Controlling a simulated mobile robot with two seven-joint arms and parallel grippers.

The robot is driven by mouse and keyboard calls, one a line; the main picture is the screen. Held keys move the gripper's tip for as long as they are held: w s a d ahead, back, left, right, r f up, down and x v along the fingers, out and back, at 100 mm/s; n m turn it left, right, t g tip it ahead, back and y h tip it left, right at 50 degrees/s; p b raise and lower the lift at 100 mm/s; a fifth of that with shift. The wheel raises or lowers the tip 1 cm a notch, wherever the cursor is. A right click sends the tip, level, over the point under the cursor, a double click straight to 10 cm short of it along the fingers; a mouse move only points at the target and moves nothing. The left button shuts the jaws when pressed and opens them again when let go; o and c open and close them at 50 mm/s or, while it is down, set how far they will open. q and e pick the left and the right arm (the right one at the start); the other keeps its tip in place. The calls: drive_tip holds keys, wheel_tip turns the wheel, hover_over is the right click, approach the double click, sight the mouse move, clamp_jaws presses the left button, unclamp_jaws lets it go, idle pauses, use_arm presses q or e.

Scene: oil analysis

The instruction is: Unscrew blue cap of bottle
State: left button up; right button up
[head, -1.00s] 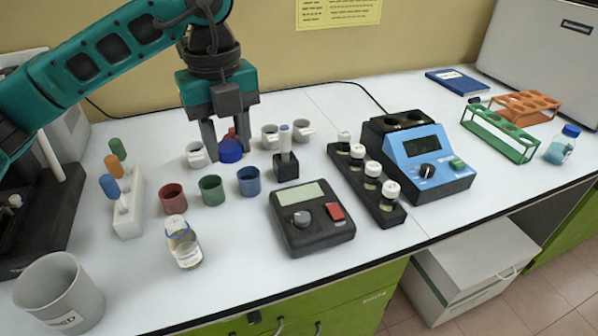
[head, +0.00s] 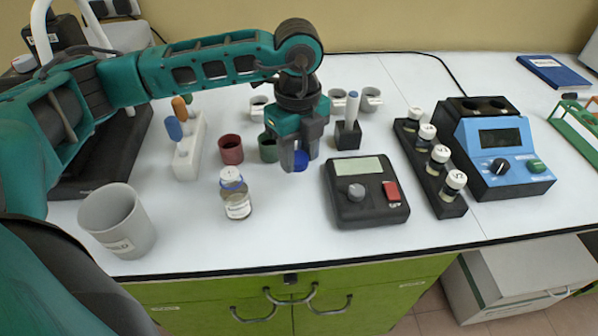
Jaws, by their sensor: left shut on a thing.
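My left gripper (head: 297,160) is shut on a bright blue cap (head: 300,161), partly covered by the fingers. It is held right of the green cup and hides the dark blue cup's place. The glass bottle (head: 236,197) stands upright on the bench, to the left and nearer me. It has a label, a blue ring at the neck and a pale top with no blue cap on it. The gripper is apart from the bottle. My right gripper is not in view.
A red cup (head: 231,150) and a green cup (head: 268,148) stand left of the gripper. A black meter (head: 366,205) lies right of it, then a black vial rack (head: 447,201) and a blue device (head: 495,155). A grey beaker (head: 137,238) stands front left. The bench front is mostly clear.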

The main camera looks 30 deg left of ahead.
sight(298, 185)
use_arm(q)
drive_tip(key=shift+f, duration=2.75)
drive_tip(key=shift+f, duration=0.15)
drive_tip(key=o, duration=1.2)
drive_tip(key=shift+c, duration=0.2)
wheel_tip(298, 185, up, 12)
drive_tip(key=shift+r, duration=0.2)
